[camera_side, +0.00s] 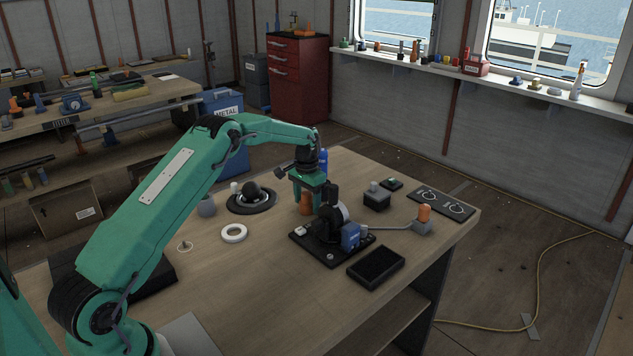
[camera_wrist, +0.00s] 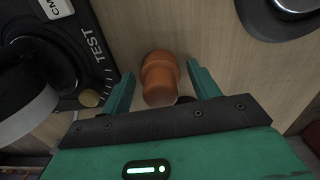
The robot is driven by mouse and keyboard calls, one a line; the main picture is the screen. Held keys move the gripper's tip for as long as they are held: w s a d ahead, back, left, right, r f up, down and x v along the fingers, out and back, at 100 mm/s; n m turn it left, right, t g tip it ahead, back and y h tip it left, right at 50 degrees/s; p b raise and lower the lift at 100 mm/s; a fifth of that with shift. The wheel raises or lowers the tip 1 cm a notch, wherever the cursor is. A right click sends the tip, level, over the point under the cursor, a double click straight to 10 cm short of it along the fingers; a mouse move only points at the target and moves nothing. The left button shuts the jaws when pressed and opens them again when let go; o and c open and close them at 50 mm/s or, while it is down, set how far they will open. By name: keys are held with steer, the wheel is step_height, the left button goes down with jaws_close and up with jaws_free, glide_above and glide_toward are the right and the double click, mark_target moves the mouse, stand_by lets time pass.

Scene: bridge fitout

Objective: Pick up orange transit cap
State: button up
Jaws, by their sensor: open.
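The orange transit cap (camera_wrist: 160,80) is a rounded, stepped orange piece. In the wrist view it is between the two green fingers of my gripper (camera_wrist: 160,70), with a visible gap on each side. In the side view the cap (camera_side: 305,205) stands on the wooden table, directly below my gripper (camera_side: 308,188) and left of the black test device. My gripper is open and points down over it. The cap's upper part is partly hidden by the fingers in the side view.
The black test device (camera_side: 330,250) with a blue block stands close beside the cap; its TEST dial (camera_wrist: 95,45) shows in the wrist view. A white ring (camera_side: 233,233) and a black round base (camera_side: 250,207) lie to the left. A black tray (camera_side: 376,265) is at the front.

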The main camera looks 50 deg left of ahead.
mark_target(307, 193)
steer(key=shift+f, duration=0.1)
stand_by(0.4)
steer(key=c, duration=1.1)
steer(key=shift+r, duration=5.05)
steer(key=shift+d, duration=0.1)
steer(key=shift+m, duration=0.3)
steer(key=s+d+r, duration=0.1)
steer(key=d+r, duration=0.3)
steer(key=s+d+r, duration=0.1)
steer(key=d+r, duration=0.3)
steer(key=s+d+r, duration=0.1)
steer(key=d+r, duration=0.3)
steer(key=d, duration=0.1)
steer(key=shift+d, duration=0.1)
steer(key=shift+s+d+r, duration=0.2)
steer(key=shift+d+r, duration=0.1)
steer(key=shift+d, duration=0.15)
steer(key=shift+f, duration=0.1)
